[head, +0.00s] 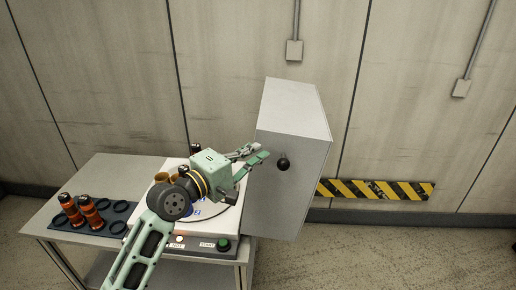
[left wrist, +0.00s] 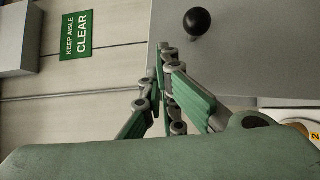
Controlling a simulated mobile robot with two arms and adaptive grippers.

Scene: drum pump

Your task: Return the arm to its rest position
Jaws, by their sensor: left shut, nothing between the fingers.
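My left gripper (head: 259,155) reaches over the table in the head view, beside a grey box-shaped door or cover (head: 290,140) with a round black knob (head: 283,164). The fingers are shut with nothing between them. They lie just left of the knob and appear apart from it. In the left wrist view the shut fingers (left wrist: 166,75) point up towards the edge of the grey panel (left wrist: 245,60), and the black knob (left wrist: 197,21) is up and right of them. My right gripper is not in view.
A white machine (head: 222,222) with a green start button (head: 223,244) sits on the grey table (head: 110,175), partly hidden by my arm. Orange-and-black cylinders (head: 90,212) stand in a dark rack at the left. Free floor lies right of the panel.

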